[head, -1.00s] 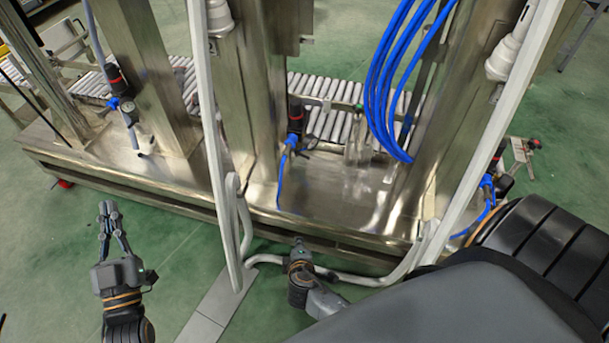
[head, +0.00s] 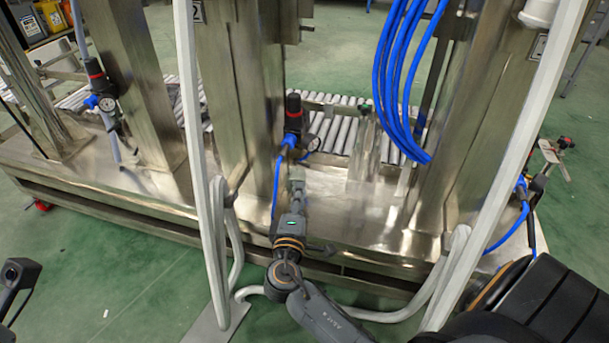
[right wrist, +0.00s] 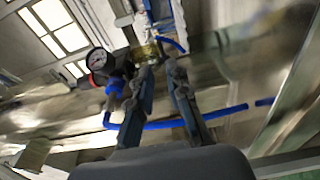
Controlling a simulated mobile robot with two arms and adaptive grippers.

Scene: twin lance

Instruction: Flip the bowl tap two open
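On the middle post in the head view is an air unit (head: 293,112) with a black, red-ringed top, a round gauge (head: 312,142) and blue fittings (head: 290,139). A blue hose (head: 277,185) hangs from it. The tap's lever cannot be made out clearly. My right gripper (head: 297,184) points up just below the unit. In the right wrist view its two fingers (right wrist: 163,68) are apart with nothing seen between them; the tips are near a brass fitting (right wrist: 145,51). The gauge (right wrist: 101,59) and blue fitting (right wrist: 115,86) are left of the tips.
Pale bent tubes (head: 203,180) and (head: 510,160) rise on both sides of my right arm. A roller conveyor (head: 337,133) lies behind. A plate marked 2 (head: 197,11) is on the middle post.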

